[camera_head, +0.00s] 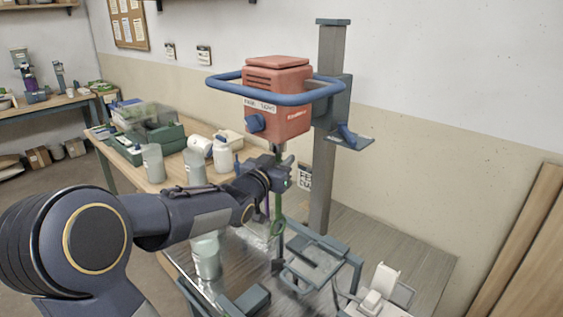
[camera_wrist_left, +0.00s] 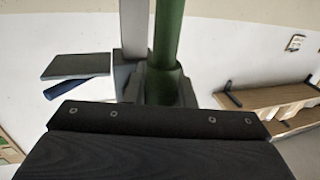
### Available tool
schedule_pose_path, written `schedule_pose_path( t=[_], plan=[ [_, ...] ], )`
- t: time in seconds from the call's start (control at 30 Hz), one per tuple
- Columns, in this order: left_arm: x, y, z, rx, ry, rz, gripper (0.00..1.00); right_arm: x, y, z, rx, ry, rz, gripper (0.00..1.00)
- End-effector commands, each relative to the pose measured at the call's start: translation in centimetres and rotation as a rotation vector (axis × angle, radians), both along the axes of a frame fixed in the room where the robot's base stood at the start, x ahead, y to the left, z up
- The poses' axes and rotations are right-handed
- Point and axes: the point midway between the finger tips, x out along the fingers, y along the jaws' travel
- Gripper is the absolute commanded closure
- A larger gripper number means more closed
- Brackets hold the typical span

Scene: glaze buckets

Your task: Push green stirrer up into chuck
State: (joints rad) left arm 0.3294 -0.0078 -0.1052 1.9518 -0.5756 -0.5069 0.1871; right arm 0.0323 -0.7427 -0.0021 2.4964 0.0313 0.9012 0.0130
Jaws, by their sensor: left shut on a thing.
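The green stirrer (camera_head: 278,207) stands about upright under the red mixer head (camera_head: 277,100). My left gripper (camera_head: 280,178) is shut on its shaft, just below the mixer head. In the left wrist view the green shaft (camera_wrist_left: 168,38) runs up between the finger pads of the gripper (camera_wrist_left: 162,88). The chuck (camera_head: 279,150) is a small dark part under the mixer head. The shaft's top is close below it or at it; my gripper partly hides this, and I cannot tell whether the shaft is inside. My right gripper is not in view.
A blue ring handle (camera_head: 228,86) surrounds the mixer head, held on a grey column (camera_head: 325,150). Below are a blue-grey frame (camera_head: 318,262) and a pale bucket (camera_head: 206,258). White containers (camera_head: 222,155) stand on the wooden bench behind my arm. A white device (camera_head: 380,290) sits front right.

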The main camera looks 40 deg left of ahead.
Motion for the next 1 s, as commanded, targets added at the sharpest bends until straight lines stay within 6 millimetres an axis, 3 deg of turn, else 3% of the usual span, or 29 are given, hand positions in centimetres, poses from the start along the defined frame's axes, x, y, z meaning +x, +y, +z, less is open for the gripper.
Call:
schedule_pose_path(
  t=[1.0],
  plan=[
    [0.01,-0.02,1.07,0.000,-0.001,-0.001,1.00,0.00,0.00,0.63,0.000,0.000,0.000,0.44]
  ],
)
